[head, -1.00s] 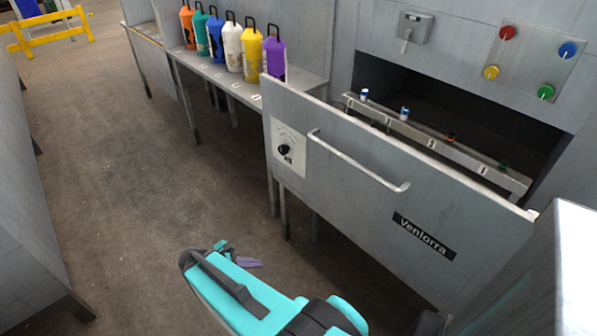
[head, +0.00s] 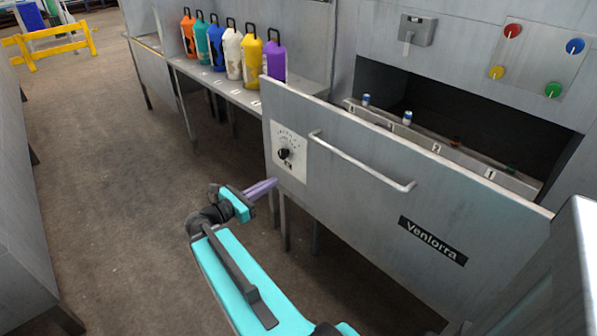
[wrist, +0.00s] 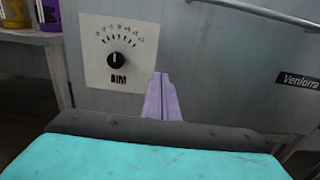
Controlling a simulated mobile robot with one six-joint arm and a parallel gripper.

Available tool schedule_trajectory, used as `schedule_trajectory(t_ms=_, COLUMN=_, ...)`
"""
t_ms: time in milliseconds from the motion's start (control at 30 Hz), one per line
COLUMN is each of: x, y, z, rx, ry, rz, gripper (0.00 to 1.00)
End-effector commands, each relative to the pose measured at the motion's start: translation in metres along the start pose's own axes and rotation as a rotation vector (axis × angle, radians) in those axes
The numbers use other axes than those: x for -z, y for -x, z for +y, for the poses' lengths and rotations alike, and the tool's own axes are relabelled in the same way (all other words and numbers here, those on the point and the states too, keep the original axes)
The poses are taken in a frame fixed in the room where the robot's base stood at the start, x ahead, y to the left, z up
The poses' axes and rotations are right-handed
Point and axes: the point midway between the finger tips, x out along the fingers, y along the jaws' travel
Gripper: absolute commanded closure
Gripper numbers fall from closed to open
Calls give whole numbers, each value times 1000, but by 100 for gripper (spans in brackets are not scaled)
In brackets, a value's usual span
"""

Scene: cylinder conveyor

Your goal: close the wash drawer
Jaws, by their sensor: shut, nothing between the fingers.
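The wash drawer (head: 345,205) is pulled out from the grey machine, its front panel standing well clear of the dark opening. It has a long bar handle (head: 360,163), a dial plate (head: 289,152) at its left end and a "Venlorra" label (head: 433,241). In the wrist view the drawer front (wrist: 215,65) fills most of the picture, with the dial (wrist: 117,60) left of centre. My gripper (head: 275,182) has its purple fingers shut and empty, pointing at the drawer's lower left, below the dial. I cannot tell whether the fingertips (wrist: 160,78) touch the panel.
Inside the drawer, a numbered rack (head: 470,165) holds small cylinders, two blue and white. Several coloured bottles (head: 233,50) stand on a bench to the left.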

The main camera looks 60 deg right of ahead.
Motion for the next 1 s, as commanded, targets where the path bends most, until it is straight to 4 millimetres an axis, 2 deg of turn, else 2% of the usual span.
schedule_trajectory(t_ms=467, x=2, y=-8, z=0, rx=1, ry=-3, rz=3, gripper=100)
schedule_trajectory(t_ms=667, x=2, y=-25, z=-1, rx=3, ry=-4, rz=2, gripper=100)
schedule_trajectory(t_ms=1000, x=0, y=-64, z=-1, rx=4, ry=-3, rz=2, gripper=100)
